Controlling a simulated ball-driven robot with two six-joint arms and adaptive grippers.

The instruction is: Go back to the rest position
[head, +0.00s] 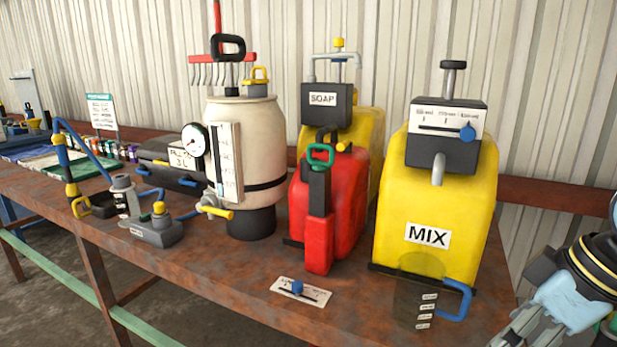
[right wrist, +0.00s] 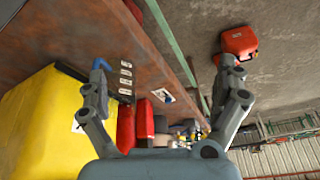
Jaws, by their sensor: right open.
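My right gripper (head: 530,325) is at the lower right of the head view, beside the table's right end and partly cut off by the picture edge. In the right wrist view its two fingers (right wrist: 164,65) are spread wide with nothing between them. A see-through dark jug (head: 405,300) with a blue handle (head: 456,300) stands in front of the yellow MIX container (head: 428,200). The handle also shows in the right wrist view (right wrist: 101,64), by the left fingertip; I cannot tell from that view whether they touch. My left gripper is not in view.
The rusty table (head: 240,275) holds a red can (head: 335,200), a cream tank (head: 250,140), a yellow SOAP container (head: 368,130) and a small blue-knobbed slider plate (head: 300,291). Another red can (right wrist: 238,42) is on the floor. Open floor lies beyond the table's front edge.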

